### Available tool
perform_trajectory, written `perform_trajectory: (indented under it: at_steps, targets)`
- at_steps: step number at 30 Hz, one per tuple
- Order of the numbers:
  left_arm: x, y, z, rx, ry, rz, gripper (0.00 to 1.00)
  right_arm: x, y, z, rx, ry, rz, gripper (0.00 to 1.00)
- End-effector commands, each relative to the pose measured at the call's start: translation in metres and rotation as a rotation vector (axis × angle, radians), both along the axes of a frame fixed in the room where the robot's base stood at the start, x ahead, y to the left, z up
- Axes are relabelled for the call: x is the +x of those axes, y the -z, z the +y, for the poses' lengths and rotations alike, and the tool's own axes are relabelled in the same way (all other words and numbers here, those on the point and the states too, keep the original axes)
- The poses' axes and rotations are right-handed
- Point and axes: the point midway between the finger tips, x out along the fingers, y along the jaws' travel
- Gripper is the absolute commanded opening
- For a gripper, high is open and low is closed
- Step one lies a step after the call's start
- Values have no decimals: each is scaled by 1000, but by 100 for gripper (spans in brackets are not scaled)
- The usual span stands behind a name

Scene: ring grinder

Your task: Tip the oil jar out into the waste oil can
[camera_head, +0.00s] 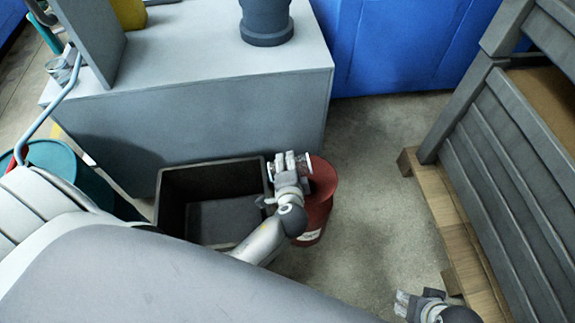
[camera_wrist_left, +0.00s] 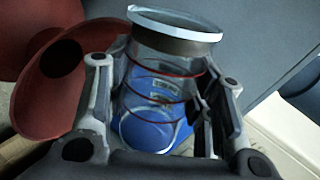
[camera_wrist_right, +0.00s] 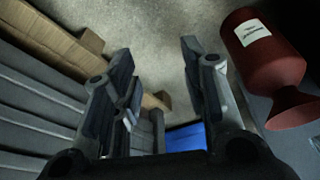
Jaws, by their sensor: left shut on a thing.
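My left gripper (camera_head: 288,163) is shut on the oil jar (camera_head: 304,166), which lies on its side between the fingers. In the left wrist view the jar (camera_wrist_left: 165,75) is clear glass with a metal rim and thin red rings; blue shows through it. I cannot tell how much oil is in it. The red waste oil can (camera_head: 317,205) stands on the floor just right of and below the jar, partly hidden by my left arm. Its wide funnel (camera_wrist_left: 48,85) is beside the jar in the left wrist view. My right gripper (camera_wrist_right: 157,58) is open and empty, away from the can (camera_wrist_right: 262,50).
A dark open bin (camera_head: 210,205) stands left of the can, against the grey machine cabinet (camera_head: 215,105). A teal drum (camera_head: 68,172) is at the left. A grey crate on a wooden pallet (camera_head: 455,220) lines the right. Bare floor (camera_head: 375,190) lies between can and pallet.

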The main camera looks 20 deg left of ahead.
Motion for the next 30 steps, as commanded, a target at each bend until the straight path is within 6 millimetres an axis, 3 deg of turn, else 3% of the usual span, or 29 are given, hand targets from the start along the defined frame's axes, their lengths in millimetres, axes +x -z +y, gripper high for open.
perform_trajectory:
  at_steps: [30]
  targets:
    - [3,-12,-4,175,0,117,19,-6,100,1,-3,-9,55,40]
